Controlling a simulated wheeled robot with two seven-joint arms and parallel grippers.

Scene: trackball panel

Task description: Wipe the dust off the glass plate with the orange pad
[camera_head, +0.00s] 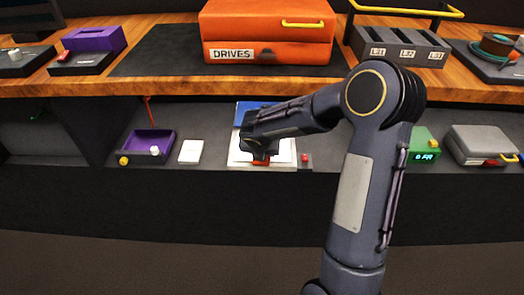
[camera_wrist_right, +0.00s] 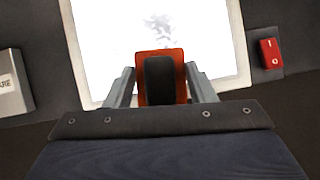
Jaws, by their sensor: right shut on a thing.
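The glass plate is a bright white lit panel with a pale frame (camera_head: 235,159) on the lower shelf in the head view. It also fills the upper middle of the right wrist view (camera_wrist_right: 215,50), with a grey dust patch (camera_wrist_right: 159,25) near its top. My right gripper (camera_wrist_right: 160,85) is shut on the orange pad (camera_wrist_right: 174,54), which has a dark grip. The pad is over the plate's near part; I cannot tell whether it touches the glass. In the head view my right gripper (camera_head: 262,155) hides much of the plate, and only a bit of orange shows. My left gripper is not in view.
A red switch (camera_wrist_right: 271,53) sits right of the plate. A white box (camera_head: 191,152) and a purple tray (camera_head: 149,145) stand to the left. A green device (camera_head: 424,148) and a grey case (camera_head: 482,146) stand to the right. The upper shelf with an orange drives case (camera_head: 266,30) overhangs behind.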

